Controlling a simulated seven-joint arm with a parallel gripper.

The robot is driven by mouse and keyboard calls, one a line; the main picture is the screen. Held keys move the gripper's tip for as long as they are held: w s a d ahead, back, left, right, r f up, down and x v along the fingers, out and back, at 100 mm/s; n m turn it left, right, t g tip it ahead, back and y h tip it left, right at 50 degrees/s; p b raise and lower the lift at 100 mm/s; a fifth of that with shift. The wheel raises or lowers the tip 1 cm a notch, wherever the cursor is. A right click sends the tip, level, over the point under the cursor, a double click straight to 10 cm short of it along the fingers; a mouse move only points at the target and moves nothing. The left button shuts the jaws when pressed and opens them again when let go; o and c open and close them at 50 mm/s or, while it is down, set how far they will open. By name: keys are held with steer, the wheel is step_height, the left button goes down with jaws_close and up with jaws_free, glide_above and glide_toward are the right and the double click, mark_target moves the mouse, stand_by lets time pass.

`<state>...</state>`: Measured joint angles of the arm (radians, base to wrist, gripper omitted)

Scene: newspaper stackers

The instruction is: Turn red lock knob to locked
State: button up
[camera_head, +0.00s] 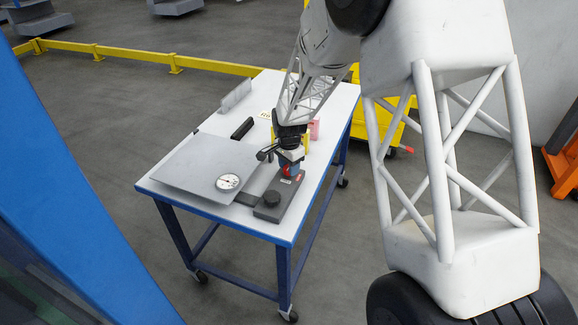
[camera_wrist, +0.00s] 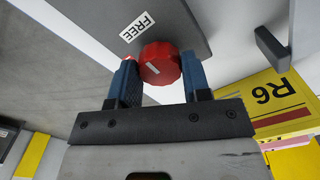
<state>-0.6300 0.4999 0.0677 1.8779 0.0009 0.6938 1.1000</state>
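The red lock knob (camera_wrist: 159,64) is on a grey plate (camera_wrist: 202,17) with a white "FREE" label (camera_wrist: 137,27) beside it. A pale mark runs slantwise across the knob's face. My gripper (camera_wrist: 158,72) has its two blue fingers apart, one on each side of the knob. I cannot tell whether both fingers touch it. In the head view my gripper (camera_head: 291,166) is over the dark grey base block (camera_head: 291,205) at the table's near right, and only a little of the red knob (camera_head: 287,170) shows.
A yellow block marked R6 (camera_wrist: 280,103) is close to the right finger. A yellow rail (camera_head: 135,52) runs behind the table.

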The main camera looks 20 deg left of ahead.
steer(key=shift+c, duration=1.3)
steer(key=shift+n, duration=0.5)
steer(key=n, duration=0.3)
steer(key=shift+n, duration=0.3)
steer(key=n, duration=1.3)
steer(key=shift+n, duration=0.3)
